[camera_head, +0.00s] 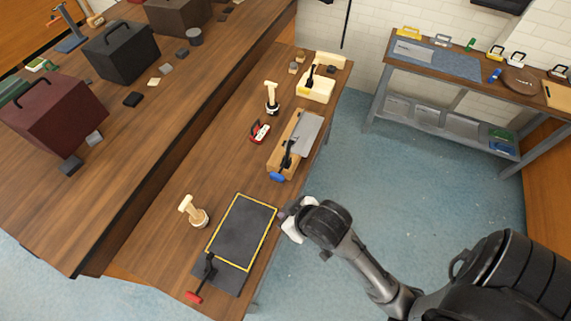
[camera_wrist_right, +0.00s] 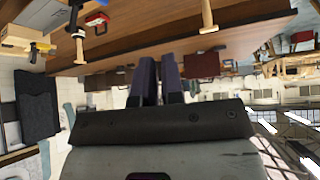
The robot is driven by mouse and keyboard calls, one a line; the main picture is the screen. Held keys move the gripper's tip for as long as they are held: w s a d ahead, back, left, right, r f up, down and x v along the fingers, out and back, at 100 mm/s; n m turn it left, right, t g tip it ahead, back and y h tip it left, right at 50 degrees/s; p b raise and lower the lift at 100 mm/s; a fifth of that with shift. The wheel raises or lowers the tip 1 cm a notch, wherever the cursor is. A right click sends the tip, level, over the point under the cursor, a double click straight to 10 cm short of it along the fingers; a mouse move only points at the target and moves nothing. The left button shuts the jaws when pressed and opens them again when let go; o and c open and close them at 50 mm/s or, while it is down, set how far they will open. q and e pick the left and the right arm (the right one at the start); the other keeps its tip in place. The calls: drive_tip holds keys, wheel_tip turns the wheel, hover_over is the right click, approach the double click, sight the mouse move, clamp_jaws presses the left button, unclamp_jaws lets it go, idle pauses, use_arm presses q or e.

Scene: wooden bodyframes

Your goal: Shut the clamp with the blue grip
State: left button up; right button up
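The clamp with the blue grip (camera_head: 278,176) is on a wooden block (camera_head: 274,160) at the right edge of the near bench. A grey metal plate (camera_head: 305,133) lies on the block beside its dark lever. The lever's exact angle is hard to tell. My right gripper (camera_head: 285,213) is below and apart from this clamp in the head view, near the bench edge. In the right wrist view its two purple fingers (camera_wrist_right: 158,70) are close together with a narrow gap and nothing between them. My left gripper is out of view.
A red-grip clamp (camera_head: 195,296) stands by a yellow-framed dark board (camera_head: 243,231). A red-and-black tool (camera_head: 260,132) and wooden-handled tools (camera_head: 271,98) (camera_head: 193,210) stand nearby. A yellowish block (camera_head: 315,90) is farther back. Blue floor (camera_head: 350,180) is open right of the bench.

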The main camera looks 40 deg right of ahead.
drive_tip(key=shift+m+t, duration=0.4)
drive_tip(key=shift+t, duration=0.1)
drive_tip(key=b+x, duration=0.1)
drive_tip(key=x, duration=0.1)
drive_tip(key=b+x, duration=0.2)
drive_tip(key=x, duration=0.1)
drive_tip(key=w+r+b+x, duration=0.1)
drive_tip(key=b+x, duration=0.1)
drive_tip(key=shift+w+f, duration=0.2)
drive_tip(key=shift+w, duration=0.15)
clamp_jaws()
drive_tip(key=n+g+h+b, duration=0.3)
drive_tip(key=n+h+b, duration=0.85)
drive_tip(key=n, duration=1.05)
approach(289, 148)
drive_tip(key=w+d+f, duration=0.1)
drive_tip(key=d, duration=0.1)
drive_tip(key=w+d+f+h, duration=0.2)
drive_tip(key=d+f, duration=0.1)
drive_tip(key=shift+w+d+f, duration=0.1)
drive_tip(key=shift+d, duration=0.2)
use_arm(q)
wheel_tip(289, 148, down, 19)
